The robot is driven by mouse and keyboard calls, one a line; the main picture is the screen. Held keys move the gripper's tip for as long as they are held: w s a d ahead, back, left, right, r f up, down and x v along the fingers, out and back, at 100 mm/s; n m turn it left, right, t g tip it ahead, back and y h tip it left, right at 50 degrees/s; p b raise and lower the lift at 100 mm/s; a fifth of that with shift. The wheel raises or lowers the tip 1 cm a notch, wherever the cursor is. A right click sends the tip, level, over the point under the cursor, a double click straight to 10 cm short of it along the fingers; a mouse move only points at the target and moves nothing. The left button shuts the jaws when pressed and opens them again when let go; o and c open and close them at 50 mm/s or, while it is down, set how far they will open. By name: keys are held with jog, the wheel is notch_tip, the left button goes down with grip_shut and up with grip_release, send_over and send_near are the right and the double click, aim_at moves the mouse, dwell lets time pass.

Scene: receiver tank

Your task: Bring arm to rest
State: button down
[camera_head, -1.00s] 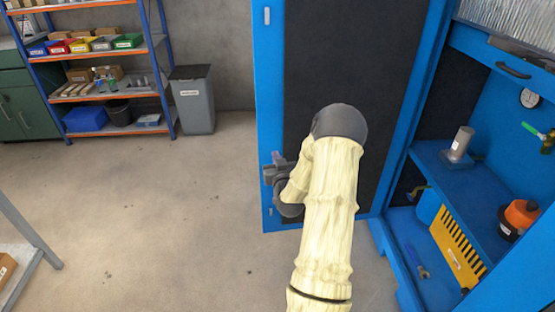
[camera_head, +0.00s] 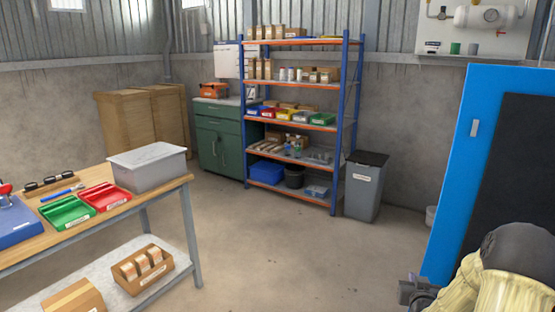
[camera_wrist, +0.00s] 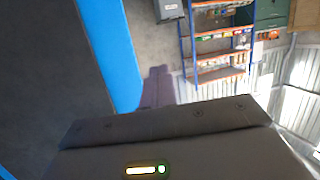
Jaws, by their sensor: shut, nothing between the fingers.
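My arm, in a cream ribbed sleeve with a dark elbow cap, shows at the lower right of the head view, folded in front of the blue door (camera_head: 452,190). My gripper (camera_head: 405,291) is partly visible beside the door's lower left edge, grey and small. In the wrist view the gripper fingers (camera_wrist: 158,72) are together with nothing between them. The blue door edge (camera_wrist: 108,50) runs just left of them there; whether they touch it cannot be told.
A workbench (camera_head: 185,182) with red and green trays stands at left. A shelf rack (camera_head: 337,150), a grey bin (camera_head: 365,187) and a green cabinet (camera_head: 220,145) stand along the back. The floor between bench and door is clear. A wall panel (camera_head: 470,50) hangs upper right.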

jog(key=s+a+n+g+y, duration=0.1)
jog(key=s+a+g+y, duration=0.15)
jog(key=a, duration=0.55)
jog(key=s+a+n+g+y, duration=0.1)
jog(key=s+a+n+g, duration=0.15)
jog(key=a, duration=0.65)
jog(key=s+a+r+g+y, duration=0.1)
jog(key=s+a+g, duration=0.3)
jog(key=s, duration=0.5)
jog(key=s+a+r+g+y, duration=0.1)
jog(key=s+a+r+g, duration=0.1)
jog(key=s+a, duration=0.6)
notch_tip(320, 180, up, 22)
jog(key=d+p, duration=0.1)
jog(key=p, duration=2.1)
jog(key=shift+s+d, duration=0.2)
jog(key=shift+s, duration=0.05)
jog(key=shift+w, duration=0.15)
